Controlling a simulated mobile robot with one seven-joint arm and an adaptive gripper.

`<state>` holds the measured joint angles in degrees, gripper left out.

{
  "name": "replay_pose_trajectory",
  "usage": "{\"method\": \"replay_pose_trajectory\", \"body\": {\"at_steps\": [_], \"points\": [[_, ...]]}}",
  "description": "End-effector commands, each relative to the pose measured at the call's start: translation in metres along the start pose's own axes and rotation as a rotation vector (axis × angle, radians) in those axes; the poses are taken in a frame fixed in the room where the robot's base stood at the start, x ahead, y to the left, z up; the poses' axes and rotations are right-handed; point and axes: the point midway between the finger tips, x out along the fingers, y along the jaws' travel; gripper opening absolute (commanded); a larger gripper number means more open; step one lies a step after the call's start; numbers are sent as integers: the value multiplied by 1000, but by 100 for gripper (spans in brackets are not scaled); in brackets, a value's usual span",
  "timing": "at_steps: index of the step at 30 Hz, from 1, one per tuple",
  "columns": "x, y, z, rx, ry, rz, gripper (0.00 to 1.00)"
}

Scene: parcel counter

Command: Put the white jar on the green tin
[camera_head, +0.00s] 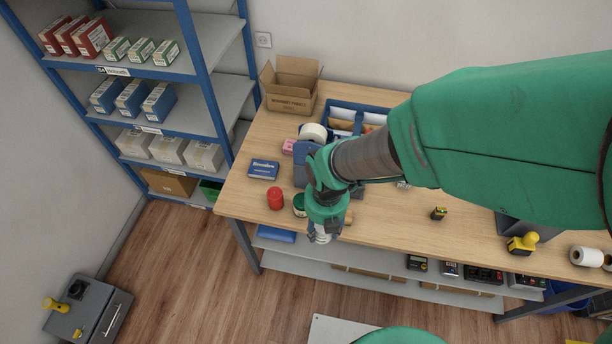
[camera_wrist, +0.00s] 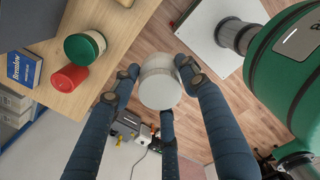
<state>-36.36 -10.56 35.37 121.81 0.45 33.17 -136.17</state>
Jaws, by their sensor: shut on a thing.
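My gripper (camera_wrist: 160,95) is shut on the white jar (camera_wrist: 160,88), which sits between its dark fingers in the wrist view. In the head view my gripper (camera_head: 321,234) hangs at the table's front edge, and the jar cannot be clearly told from the fingers. The held jar is apart from the tin.
A red can (camera_head: 275,198) stands close left of the tin, with a blue box (camera_head: 264,169) behind it. A blue shelf unit stands left.

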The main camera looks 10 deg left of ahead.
Motion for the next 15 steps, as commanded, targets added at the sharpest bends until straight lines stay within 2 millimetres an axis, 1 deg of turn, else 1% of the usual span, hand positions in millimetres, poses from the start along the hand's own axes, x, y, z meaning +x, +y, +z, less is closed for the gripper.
{"method": "replay_pose_trajectory", "body": {"at_steps": [5, 15], "points": [[2, 13, 15, 0, 0, 0, 15], [8, 52, 58, 0, 0, 0, 15]]}}
